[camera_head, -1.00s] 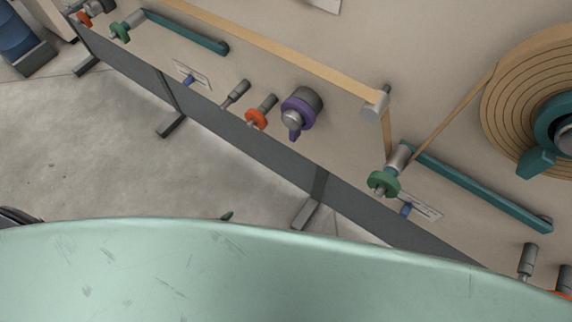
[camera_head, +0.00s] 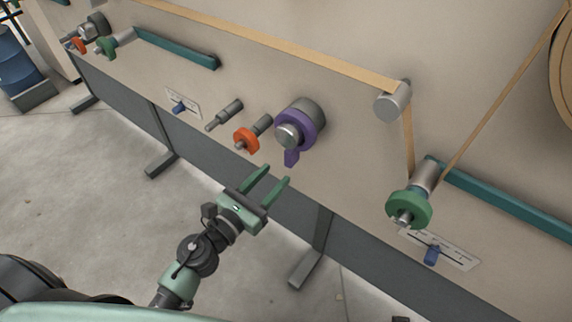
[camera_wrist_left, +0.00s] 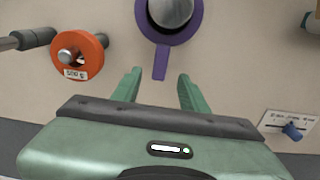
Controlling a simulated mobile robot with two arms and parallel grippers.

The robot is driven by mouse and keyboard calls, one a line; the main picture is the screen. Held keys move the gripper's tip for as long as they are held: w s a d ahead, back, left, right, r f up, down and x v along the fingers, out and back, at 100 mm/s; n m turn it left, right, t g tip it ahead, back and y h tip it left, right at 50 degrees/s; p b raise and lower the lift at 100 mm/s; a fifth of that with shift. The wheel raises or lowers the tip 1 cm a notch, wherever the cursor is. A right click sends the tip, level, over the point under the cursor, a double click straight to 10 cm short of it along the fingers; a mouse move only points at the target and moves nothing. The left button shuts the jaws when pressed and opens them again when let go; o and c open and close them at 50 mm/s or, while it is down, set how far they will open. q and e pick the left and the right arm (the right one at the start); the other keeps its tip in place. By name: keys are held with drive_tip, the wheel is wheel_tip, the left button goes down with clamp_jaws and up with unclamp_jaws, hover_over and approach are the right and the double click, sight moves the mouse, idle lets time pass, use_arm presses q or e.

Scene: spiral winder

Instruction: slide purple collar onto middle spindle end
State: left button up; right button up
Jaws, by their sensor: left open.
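The purple collar (camera_head: 297,134) is a ring with a tab pointing down. It sits around a thick grey spindle (camera_head: 287,137) on the machine's panel, and the spindle's end shows through it. In the left wrist view the collar (camera_wrist_left: 161,62) is straight ahead, its tab just beyond and between the fingertips. My left gripper (camera_head: 277,176) is open and empty, with green fingers below the collar; it also shows in the left wrist view (camera_wrist_left: 160,80). I see no contact with the collar. My right gripper is not in view.
Left of the collar are an orange collar (camera_head: 246,139) on a thinner spindle and a bare spindle (camera_head: 222,116). A green collar (camera_head: 409,209) and a blue slider knob (camera_head: 432,254) are to the right. A tan strip (camera_head: 290,52) runs across the panel above.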

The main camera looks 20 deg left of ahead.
sight(287, 162)
use_arm(q)
drive_tip(key=p+x, duration=0.1)
drive_tip(key=x, duration=0.4)
drive_tip(key=shift+w+d, duration=0.1)
drive_tip(key=shift+w, duration=0.15)
drive_tip(key=shift+p+x, duration=0.3)
drive_tip(key=shift+x, duration=0.75)
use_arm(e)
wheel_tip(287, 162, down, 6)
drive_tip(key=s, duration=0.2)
use_arm(q)
drive_tip(key=shift+f, duration=0.1)
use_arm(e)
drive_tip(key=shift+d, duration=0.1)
use_arm(q)
clamp_jaws()
idle(1.3)
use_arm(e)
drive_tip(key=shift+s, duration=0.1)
